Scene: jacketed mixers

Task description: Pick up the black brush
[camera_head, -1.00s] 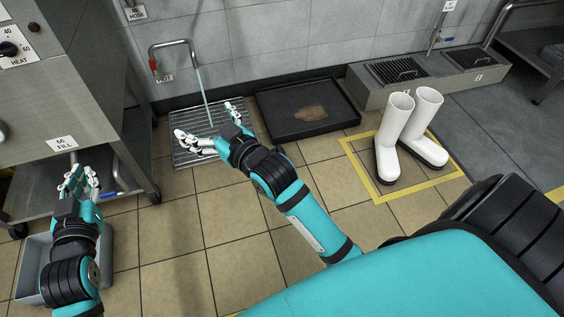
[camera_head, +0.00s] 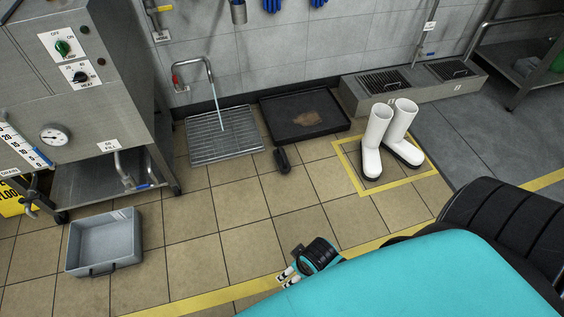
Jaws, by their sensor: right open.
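The black brush (camera_head: 283,160) lies on the tan tile floor, just in front of the gap between the metal grate and the black tray. Nothing touches it except the floor. My right gripper (camera_head: 287,275) is open and empty at the bottom middle, well in front of the brush and apart from it. Part of it is hidden by my own teal body. My left gripper is out of view.
A metal floor grate (camera_head: 226,157) lies under a running tap (camera_head: 208,72). A black tray (camera_head: 275,127) is behind the brush. White boots (camera_head: 374,145) stand in a yellow square on the right. A grey bin (camera_head: 128,262) sits at left. Floor between gripper and brush is clear.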

